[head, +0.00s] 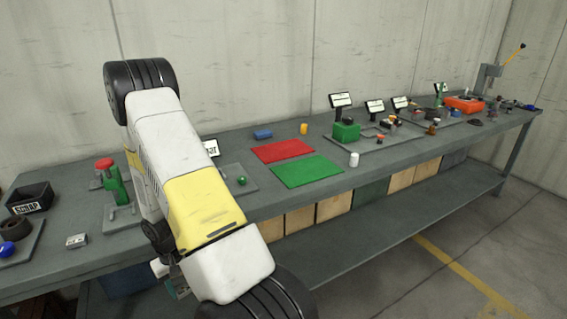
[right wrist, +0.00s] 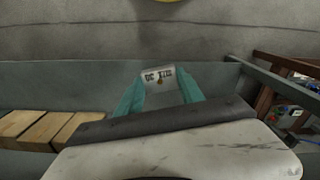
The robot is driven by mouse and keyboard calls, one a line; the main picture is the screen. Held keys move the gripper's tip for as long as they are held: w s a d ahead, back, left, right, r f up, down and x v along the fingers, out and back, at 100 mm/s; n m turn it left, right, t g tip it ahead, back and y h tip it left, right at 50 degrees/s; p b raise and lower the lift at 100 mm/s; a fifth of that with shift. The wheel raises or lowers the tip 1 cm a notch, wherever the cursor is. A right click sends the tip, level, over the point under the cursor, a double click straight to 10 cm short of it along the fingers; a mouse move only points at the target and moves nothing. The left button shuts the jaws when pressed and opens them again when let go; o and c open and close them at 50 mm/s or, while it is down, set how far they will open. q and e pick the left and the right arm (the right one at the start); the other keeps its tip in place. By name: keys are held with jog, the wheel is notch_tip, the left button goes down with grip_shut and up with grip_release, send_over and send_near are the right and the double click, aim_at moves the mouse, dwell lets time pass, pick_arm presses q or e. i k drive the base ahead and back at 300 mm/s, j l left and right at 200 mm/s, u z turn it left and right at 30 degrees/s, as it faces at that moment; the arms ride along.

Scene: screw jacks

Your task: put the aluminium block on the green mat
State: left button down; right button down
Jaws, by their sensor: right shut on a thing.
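The green mat (head: 307,171) lies flat and bare on the bench, just in front of a red mat (head: 283,150). My right gripper (head: 170,278) is low at the bench's front edge, left of the mats and partly hidden by my arm. In the right wrist view its teal fingers (right wrist: 160,92) are shut on a pale grey block with dark lettering, which looks like the aluminium block (right wrist: 158,73). Another small grey block (head: 77,241) rests on the bench at the left. My left gripper is not in view.
A green screw jack with a red top (head: 112,182) stands on the left of the bench, near a black bin (head: 30,198). A pale cylinder (head: 354,160) stands right of the green mat.

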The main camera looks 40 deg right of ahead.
aim_at(307, 169)
jog(key=l+z, duration=0.4)
jog(key=l, duration=2.05)
